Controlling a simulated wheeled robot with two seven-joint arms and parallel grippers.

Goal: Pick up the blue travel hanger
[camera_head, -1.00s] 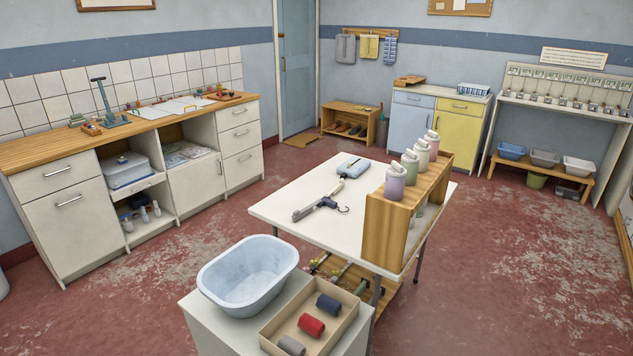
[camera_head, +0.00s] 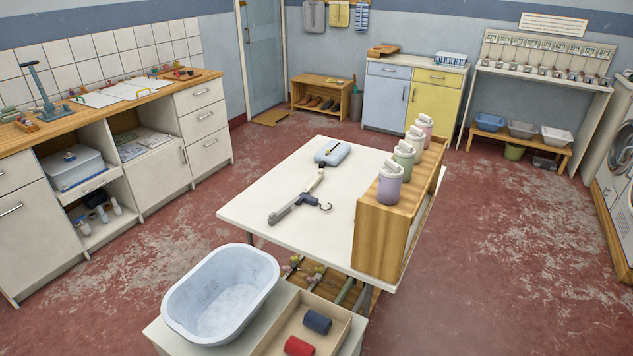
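On the white table (camera_head: 250,212), what looks like the travel hanger (camera_head: 308,198) lies flat. It has a dark blue middle, a thin dark hook at its right, a grey arm reaching toward the front left and a whitish piece reaching back. A pale blue pouch-like thing (camera_head: 334,153) with a small dark and yellow item on it lies just behind; I cannot tell whether they touch. Neither of my grippers is in view, and nothing covers the hanger.
A wooden rack (camera_head: 380,240) with several pastel bottles stands on the table's right side. In front are a pale blue basin (camera_head: 222,295) and a shallow box (camera_head: 345,328) with a navy roll and a red roll. Red floor is open to the right.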

